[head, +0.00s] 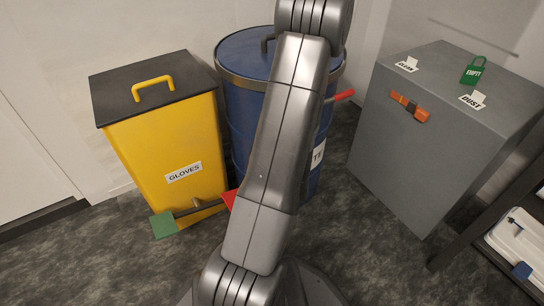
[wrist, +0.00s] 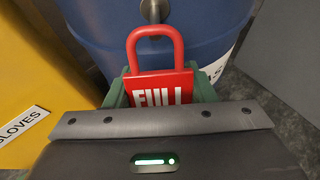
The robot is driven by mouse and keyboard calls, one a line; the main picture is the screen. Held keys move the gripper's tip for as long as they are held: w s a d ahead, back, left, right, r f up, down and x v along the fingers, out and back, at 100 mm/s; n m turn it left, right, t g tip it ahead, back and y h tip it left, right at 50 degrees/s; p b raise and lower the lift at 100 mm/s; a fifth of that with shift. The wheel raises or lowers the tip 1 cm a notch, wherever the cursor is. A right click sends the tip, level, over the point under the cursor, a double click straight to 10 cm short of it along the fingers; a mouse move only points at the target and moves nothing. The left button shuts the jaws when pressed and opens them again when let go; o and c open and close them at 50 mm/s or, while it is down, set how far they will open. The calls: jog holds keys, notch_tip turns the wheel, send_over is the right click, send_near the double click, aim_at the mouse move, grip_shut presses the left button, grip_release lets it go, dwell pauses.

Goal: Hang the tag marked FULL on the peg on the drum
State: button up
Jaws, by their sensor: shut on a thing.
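The red FULL tag (wrist: 158,84) stands upright in my gripper (wrist: 160,92), its loop upward. The green fingers are shut on its sides, and the dark gripper body hides its lower part. The blue drum (wrist: 95,30) is right behind it; it also shows in the head view (head: 240,50). A grey metal peg (wrist: 155,11) sticks out of the drum, just above the top of the loop in the wrist picture. The loop does not appear to be around the peg; I cannot judge the gap in depth.
A yellow GLOVES bin (head: 165,135) stands left of the drum, with a green pad (head: 163,224) on a dark bar low in front. A grey cabinet (head: 390,160) at right bears a green EMPTY tag (head: 473,71). A red handle (head: 343,96) juts right of the drum.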

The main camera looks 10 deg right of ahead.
jog(key=shift+r+x, duration=0.25)
jog(key=shift+x, duration=0.85)
jog(key=shift+r+x, duration=0.2)
jog(key=shift+x, duration=0.95)
jog(key=shift+w+d, duration=0.1)
jog(key=shift+w, duration=0.1)
jog(key=o, duration=1.1)
jog(key=v, duration=1.3)
jog(key=shift+s+r, duration=0.1)
jog(key=shift+s, duration=0.3)
jog(key=shift+w, duration=0.1)
